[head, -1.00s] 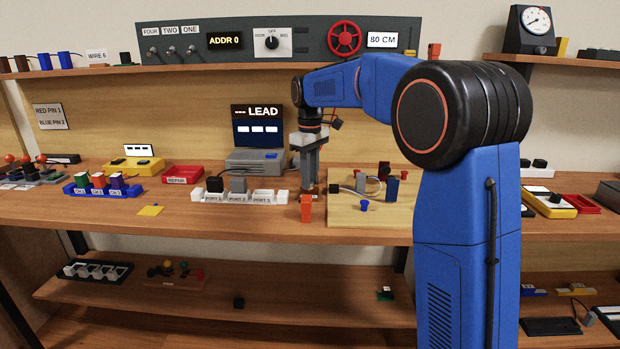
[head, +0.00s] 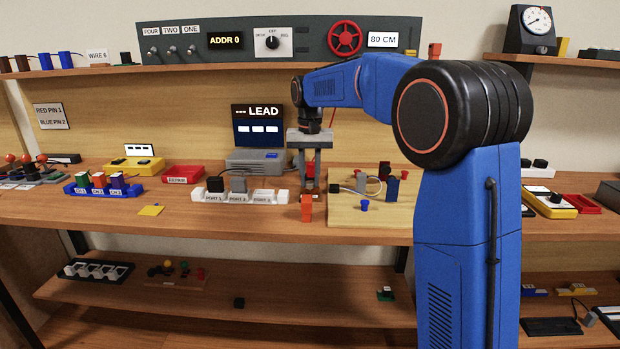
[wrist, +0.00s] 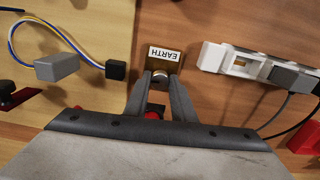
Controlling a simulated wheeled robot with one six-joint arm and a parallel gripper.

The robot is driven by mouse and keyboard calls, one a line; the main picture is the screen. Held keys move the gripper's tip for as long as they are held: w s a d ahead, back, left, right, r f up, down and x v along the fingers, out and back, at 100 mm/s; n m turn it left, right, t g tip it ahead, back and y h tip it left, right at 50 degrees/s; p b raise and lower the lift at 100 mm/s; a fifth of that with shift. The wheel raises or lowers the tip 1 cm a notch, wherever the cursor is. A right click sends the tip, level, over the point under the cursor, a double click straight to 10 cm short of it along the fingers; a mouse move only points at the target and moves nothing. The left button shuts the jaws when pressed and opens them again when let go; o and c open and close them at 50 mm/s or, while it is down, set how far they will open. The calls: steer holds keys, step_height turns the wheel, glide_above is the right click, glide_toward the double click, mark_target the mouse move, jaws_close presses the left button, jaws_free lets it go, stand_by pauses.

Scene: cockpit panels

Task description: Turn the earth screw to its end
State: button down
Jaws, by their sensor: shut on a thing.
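The earth screw (wrist: 159,76) is a small light round head on a brown plate beside a white label (wrist: 165,54) reading EARTH, upside down in the wrist view. My gripper (wrist: 161,78) has one finger on each side of the screw head and is shut on it. In the head view my gripper (head: 309,190) points straight down at the bench, between the port block and the wooden board. The screw itself is hidden there by the fingers, and how far it is turned cannot be told.
A white port block (head: 240,197) with plugs stands to the left. A wooden board (head: 345,212) with a cable and small parts lies to the right. An orange piece (head: 306,208) stands in front of my gripper. Something red (wrist: 152,115) shows behind the fingers.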

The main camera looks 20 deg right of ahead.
mark_target(310, 182)
steer(key=shift+w+m, duration=0.1)
steer(key=shift+m, duration=2.1)
steer(key=c, duration=1.5)
jaws_free()
step_height(310, 182, up, 18)
steer(key=shift+f, duration=0.25)
